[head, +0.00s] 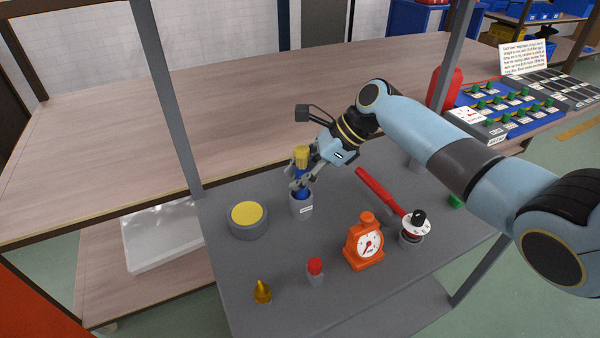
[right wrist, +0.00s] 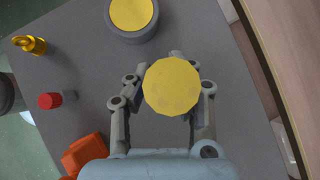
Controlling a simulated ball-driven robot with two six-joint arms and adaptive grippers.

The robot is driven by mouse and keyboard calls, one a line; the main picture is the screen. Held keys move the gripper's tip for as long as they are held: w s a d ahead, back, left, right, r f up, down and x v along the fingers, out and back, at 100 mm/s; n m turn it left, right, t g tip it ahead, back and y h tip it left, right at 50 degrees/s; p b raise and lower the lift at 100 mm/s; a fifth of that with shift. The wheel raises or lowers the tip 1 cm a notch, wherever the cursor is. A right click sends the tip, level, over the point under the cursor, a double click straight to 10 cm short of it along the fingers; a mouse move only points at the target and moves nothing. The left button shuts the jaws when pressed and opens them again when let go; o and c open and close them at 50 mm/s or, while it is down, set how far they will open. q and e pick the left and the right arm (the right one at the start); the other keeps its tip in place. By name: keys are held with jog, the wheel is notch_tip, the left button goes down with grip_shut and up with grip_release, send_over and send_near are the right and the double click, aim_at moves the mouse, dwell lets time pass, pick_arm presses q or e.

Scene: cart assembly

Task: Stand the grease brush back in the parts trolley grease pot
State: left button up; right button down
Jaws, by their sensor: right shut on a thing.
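The grease brush (head: 302,156) has a yellow top and a blue lower part, and it stands about upright. My right gripper (head: 303,178) is shut on it; in the right wrist view the brush's yellow round end (right wrist: 172,87) shows between the two fingers (right wrist: 165,100). Below it is a grey labelled pot (head: 301,208), which looks like the grease pot. The blue part reaches the pot's mouth and seems to be inside it; how deep is hidden. My left gripper is not in view.
On the grey trolley top (head: 220,290) stand a round yellow-topped tin (head: 247,215), a gold cone-shaped piece (head: 262,292), a red-capped piece (head: 315,270), an orange dial gauge (head: 365,243), a red-handled tool (head: 380,190) and a black-knobbed dial piece (head: 413,226). A wooden bench (head: 120,150) lies behind.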

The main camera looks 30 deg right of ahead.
jog(key=c, duration=1.1)
grip_release()
jog(key=v, duration=1.2)
